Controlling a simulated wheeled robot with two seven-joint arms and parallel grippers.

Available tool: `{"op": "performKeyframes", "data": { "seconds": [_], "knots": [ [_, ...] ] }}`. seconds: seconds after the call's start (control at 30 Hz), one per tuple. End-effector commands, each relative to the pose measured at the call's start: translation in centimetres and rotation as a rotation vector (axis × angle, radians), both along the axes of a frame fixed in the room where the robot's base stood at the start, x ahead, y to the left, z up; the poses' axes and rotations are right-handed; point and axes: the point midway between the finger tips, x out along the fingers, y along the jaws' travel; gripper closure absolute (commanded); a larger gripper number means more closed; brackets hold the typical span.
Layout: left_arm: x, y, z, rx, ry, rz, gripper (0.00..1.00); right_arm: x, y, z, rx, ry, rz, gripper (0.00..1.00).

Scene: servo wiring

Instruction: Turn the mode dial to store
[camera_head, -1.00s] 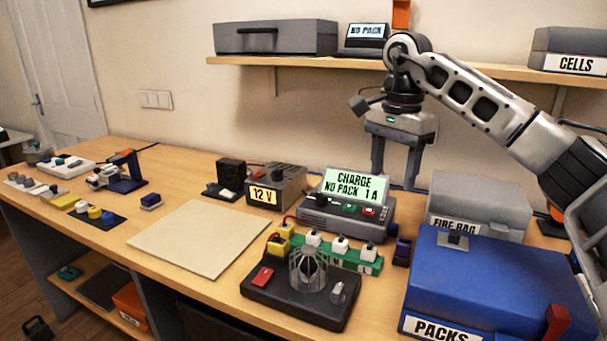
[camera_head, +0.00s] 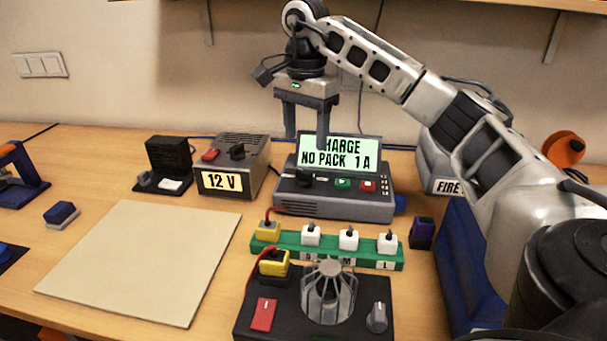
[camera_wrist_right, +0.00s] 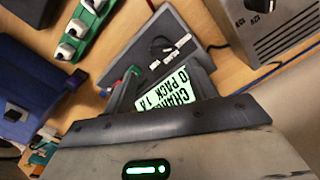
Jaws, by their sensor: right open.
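The grey charger (camera_head: 333,203) stands on the bench, with a lit screen (camera_head: 352,152) reading "CHARGE / NO PACK 1 A", the first letter hidden behind a finger. Its black mode dial (camera_head: 305,176) is at the left of the sloped front, beside green and red buttons. My right gripper (camera_head: 306,140) is open and empty, pointing down above the dial and apart from it. In the right wrist view the charger (camera_wrist_right: 165,22) lies beyond the fingers, with the dial (camera_wrist_right: 160,46) beside small white labels too small to read. My left gripper is out of view.
A 12 V supply (camera_head: 232,160) stands left of the charger. In front are a green strip with white plugs (camera_head: 325,250) and a black base with a wire cage (camera_head: 330,292). A blue box (camera_head: 462,270) is at the right. A pale mat (camera_head: 145,255) is bare.

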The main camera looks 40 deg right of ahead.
Motion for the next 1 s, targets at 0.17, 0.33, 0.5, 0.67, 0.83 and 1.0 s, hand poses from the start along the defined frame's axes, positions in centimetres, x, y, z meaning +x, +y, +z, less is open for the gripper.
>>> {"op": "performKeyframes", "data": {
  "seconds": [0.17,0.33,0.5,0.67,0.83,1.0],
  "knots": [
    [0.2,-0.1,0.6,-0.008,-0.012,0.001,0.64,-0.1,-0.1,-3.8,-0.001,0.004,0.000,0.43],
    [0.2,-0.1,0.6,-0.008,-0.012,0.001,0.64,-0.1,0.0,-6.3,0.000,0.002,0.001,0.43],
    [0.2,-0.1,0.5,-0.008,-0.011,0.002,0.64,0.0,0.0,-7.5,0.000,0.000,0.001,0.43],
    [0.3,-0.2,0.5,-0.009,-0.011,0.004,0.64,0.0,0.0,-7.7,0.000,-0.001,0.001,0.43],
    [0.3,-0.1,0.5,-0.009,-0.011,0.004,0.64,0.0,0.0,-7.7,0.000,-0.001,0.001,0.48],
    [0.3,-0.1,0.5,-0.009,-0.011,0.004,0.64,0.0,0.0,-7.7,0.000,0.000,0.001,0.88]
  ]
}}
